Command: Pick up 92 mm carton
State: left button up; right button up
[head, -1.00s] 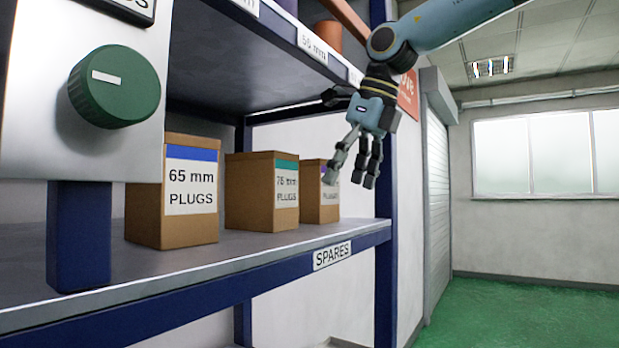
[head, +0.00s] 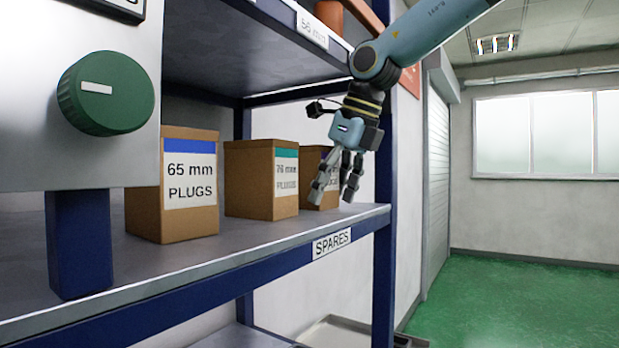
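Three brown cartons stand in a row on the spares shelf. The farthest carton (head: 308,168) is partly hidden behind my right gripper, and its size number cannot be read now. My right gripper (head: 336,194) points down, fingers apart, in front of that carton's label side. No carton is between its fingers; whether they touch the carton I cannot tell. My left gripper is not in view.
The 76 mm plugs carton (head: 248,184) and 65 mm plugs carton (head: 145,190) stand nearer on the same shelf (head: 258,237). An upper shelf (head: 252,50) overhangs them. A blue post (head: 384,265) stands right of the cartons. A panel with a green knob (head: 106,90) is at left.

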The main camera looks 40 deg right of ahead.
jog(key=c, duration=1)
jog(key=shift+o, duration=0.2)
